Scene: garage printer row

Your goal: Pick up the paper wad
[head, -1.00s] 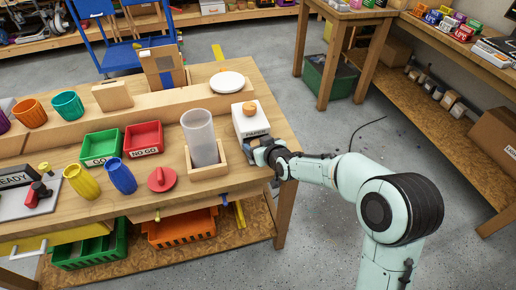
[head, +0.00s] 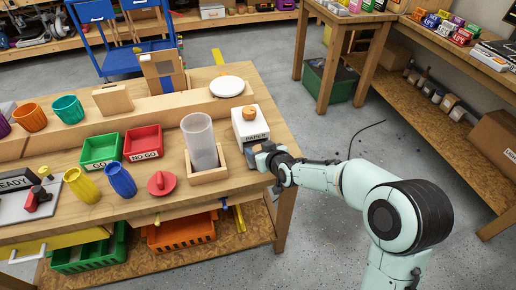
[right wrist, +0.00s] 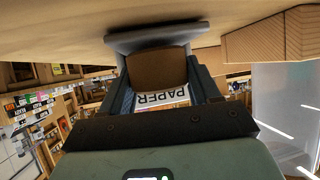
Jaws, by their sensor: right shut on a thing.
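My right gripper (head: 262,157) is at the right edge of the workbench, just in front of the white box labelled PAPER (head: 248,125). In the right wrist view its fingers (right wrist: 158,80) are shut on a brown piece (right wrist: 158,68), which looks like the paper wad. A grey bar (right wrist: 155,38) shows at the far end of the fingers, and the PAPER label (right wrist: 165,97) reads upside down behind. In the head view the fingers mostly hide the held piece. A small orange-tan round piece (head: 249,108) sits on top of the box. My left gripper is out of view.
A clear cylinder (head: 199,140) stands in a wooden holder (head: 208,177) left of the gripper. A red disc-like piece (head: 161,184), blue cup (head: 121,180), green bin (head: 101,149) and red bin (head: 143,141) are further left.

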